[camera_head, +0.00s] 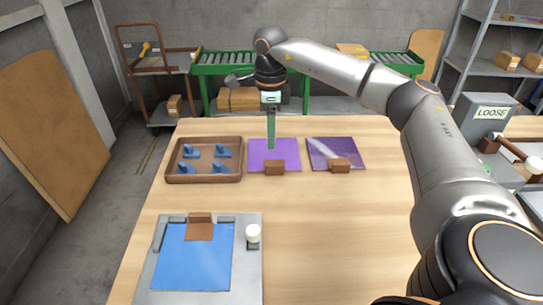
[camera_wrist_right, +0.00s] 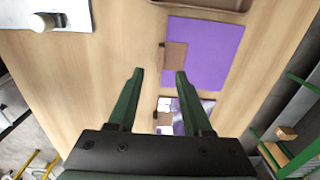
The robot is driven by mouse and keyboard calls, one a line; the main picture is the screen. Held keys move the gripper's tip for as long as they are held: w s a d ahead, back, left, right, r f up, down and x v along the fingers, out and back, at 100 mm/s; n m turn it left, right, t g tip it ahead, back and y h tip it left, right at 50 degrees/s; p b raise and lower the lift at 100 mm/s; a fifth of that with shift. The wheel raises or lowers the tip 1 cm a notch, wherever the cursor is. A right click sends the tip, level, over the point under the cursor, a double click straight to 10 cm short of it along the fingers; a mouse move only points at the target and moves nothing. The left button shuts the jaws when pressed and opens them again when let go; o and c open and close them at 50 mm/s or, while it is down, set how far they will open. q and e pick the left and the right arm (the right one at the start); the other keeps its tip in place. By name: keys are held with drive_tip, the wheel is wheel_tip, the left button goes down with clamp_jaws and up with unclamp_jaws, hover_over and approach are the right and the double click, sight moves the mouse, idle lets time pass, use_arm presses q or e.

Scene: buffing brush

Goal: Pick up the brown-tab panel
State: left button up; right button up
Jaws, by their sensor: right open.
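A plain purple panel (camera_head: 262,150) with a brown tab (camera_head: 275,168) at its near edge lies flat on the table. A darker purple panel (camera_head: 350,150) with a pale glossy streak and a brown tab (camera_head: 341,165) lies to its right. A blue panel (camera_head: 190,262) with a brown tab (camera_head: 200,230) sits in a grey fixture at front left. My right gripper (camera_head: 271,146) points down over the plain purple panel. In the wrist view its open, empty fingers (camera_wrist_right: 159,74) point toward that panel's tab (camera_wrist_right: 174,56), with the purple panel (camera_wrist_right: 218,48) beside it. My left gripper is not seen.
A brown tray (camera_head: 205,178) with several blue pieces stands left of the purple panels. The grey fixture (camera_head: 250,285) carries a white knob (camera_head: 253,233). The table's middle (camera_head: 335,220) is clear. A grey bin marked LOOSE (camera_head: 490,113) stands at right.

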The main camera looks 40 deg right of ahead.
sight(270, 165)
drive_tip(key=f, duration=0.9)
drive_tip(key=shift+w+f+b, duration=0.2)
drive_tip(key=shift+f+b, duration=0.05)
drive_tip(key=shift+b, duration=0.15)
clamp_jaws()
